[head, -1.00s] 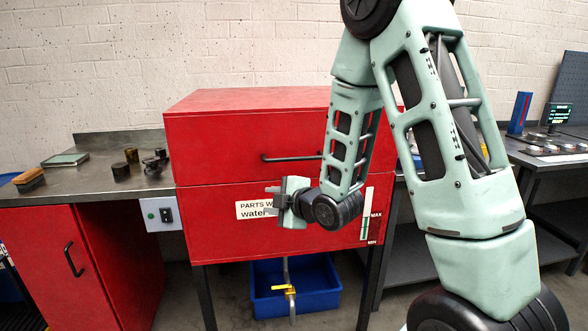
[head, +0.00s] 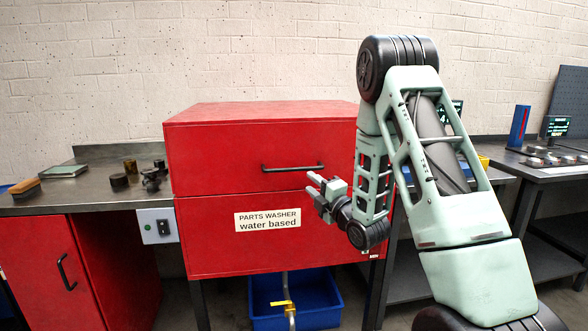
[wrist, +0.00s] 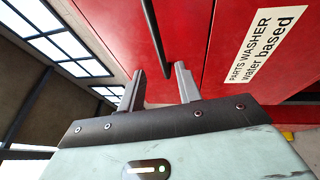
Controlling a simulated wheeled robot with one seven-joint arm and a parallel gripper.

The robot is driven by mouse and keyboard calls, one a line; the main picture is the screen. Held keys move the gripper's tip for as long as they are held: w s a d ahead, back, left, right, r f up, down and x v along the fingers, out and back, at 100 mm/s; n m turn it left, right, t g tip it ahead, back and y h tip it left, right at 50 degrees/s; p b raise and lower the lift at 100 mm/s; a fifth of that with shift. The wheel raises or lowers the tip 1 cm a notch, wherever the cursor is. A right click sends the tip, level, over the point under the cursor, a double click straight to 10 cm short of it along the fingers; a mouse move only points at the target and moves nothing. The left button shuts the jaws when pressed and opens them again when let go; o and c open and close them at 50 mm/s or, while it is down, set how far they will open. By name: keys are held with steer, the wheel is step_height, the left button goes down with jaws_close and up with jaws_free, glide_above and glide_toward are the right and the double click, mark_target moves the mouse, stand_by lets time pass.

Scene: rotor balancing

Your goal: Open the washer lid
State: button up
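The red parts washer stands in front of me with its boxy lid (head: 230,150) shut on the body (head: 200,240). A dark horizontal bar handle (head: 292,168) runs across the lid's front. My gripper (head: 312,183) is in front of the washer, just below the handle's right end. In the wrist view, my gripper (wrist: 160,88) has its two grey fingers apart with nothing between them. The handle (wrist: 155,38) shows just beyond the fingertips, roughly in line with the gap. Whether it touches a finger I cannot tell.
A switch box (head: 157,226) is at the washer's left side. A metal bench (head: 85,190) at left holds a brush (head: 25,187) and small dark parts. A blue bin (head: 320,300) sits under the washer. Another bench (head: 550,170) stands at right.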

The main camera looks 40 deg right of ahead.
mark_target(295, 170)
steer(key=p+x, duration=0.1)
steer(key=x, duration=0.9)
steer(key=shift+w+p, duration=0.15)
steer(key=shift+p, duration=0.2)
jaws_close()
